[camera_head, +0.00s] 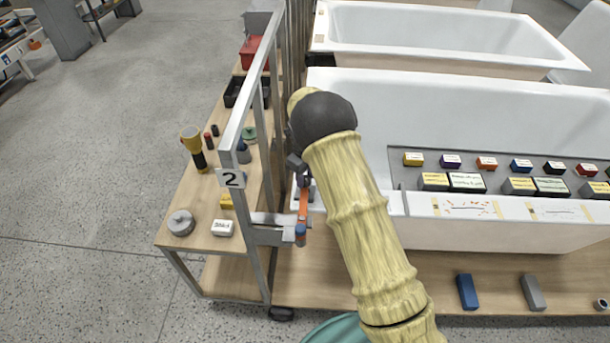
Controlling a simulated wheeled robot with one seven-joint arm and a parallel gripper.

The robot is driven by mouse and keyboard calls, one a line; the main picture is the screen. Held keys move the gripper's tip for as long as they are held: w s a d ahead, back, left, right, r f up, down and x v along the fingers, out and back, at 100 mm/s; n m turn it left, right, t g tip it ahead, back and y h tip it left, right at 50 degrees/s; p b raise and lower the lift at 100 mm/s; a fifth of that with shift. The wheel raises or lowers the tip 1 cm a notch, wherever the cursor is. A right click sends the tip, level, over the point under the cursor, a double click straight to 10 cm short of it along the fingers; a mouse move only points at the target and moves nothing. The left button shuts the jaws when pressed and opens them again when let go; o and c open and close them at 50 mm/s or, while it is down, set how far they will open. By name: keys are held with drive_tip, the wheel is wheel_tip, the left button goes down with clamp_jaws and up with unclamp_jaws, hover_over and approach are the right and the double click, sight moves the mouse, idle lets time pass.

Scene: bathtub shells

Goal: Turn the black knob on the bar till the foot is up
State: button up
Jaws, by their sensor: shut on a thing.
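My arm in its pale yellow sleeve crosses the middle and hides much of the work spot. My gripper (300,178) is a small dark shape beside the metal frame, partly covered by the arm. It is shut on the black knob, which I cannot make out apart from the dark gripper. A grey metal bar (268,219) juts right from the frame's post, below the gripper. An upright orange piece with a blue lower end (301,231) stands at the bar's right end. I cannot tell which part is the foot or how high it sits.
A white bathtub shell (370,90) stands right of the frame, with another behind it. A grey tray (407,180) of small labelled boxes lies across the near shell. A wooden bench (200,262) with a yellow torch (191,138) and other small things is at left. The floor far left is open.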

drive_tip(key=n, duration=0.5)
drive_tip(key=shift+w+r+n+p, duration=0.1)
drive_tip(key=shift+n+p, duration=0.25)
drive_tip(key=shift+n, duration=0.05)
drive_tip(key=n, duration=1.2)
drive_tip(key=shift+n, duration=0.4)
drive_tip(key=n, duration=1.2)
drive_tip(key=shift+n, duration=0.3)
drive_tip(key=n, duration=0.6)
drive_tip(key=n+p, duration=0.1)
drive_tip(key=n, duration=0.8)
drive_tip(key=shift+p, duration=0.35)
